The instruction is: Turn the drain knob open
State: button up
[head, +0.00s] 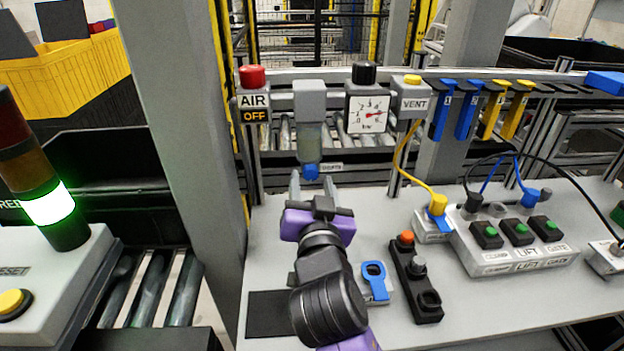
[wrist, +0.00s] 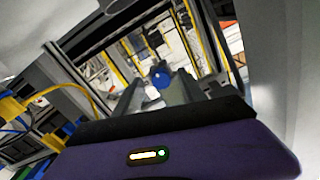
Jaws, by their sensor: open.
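The drain knob (head: 312,171) is a small blue knob under the clear bowl of the grey air filter unit (head: 310,100). My gripper (head: 312,184) is open just below it, with one finger to each side of the knob in the head view. In the wrist view the blue knob (wrist: 160,78) shows between the tips of my open gripper (wrist: 156,90). I cannot tell whether either finger touches it. A small label (head: 330,168) sits right of the knob, partly readable.
A red-topped AIR valve (head: 253,95) reads OFF, left of the filter. A gauge (head: 367,113) and a VENT block (head: 411,103) with a yellow hose stand right. On the bench are a blue-ringed piece (head: 375,281), a black button strip (head: 416,280) and a LIFT button box (head: 515,245).

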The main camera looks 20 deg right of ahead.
jog(key=shift+w+d, duration=0.1)
jog(key=shift+w, duration=0.15)
grip_shut()
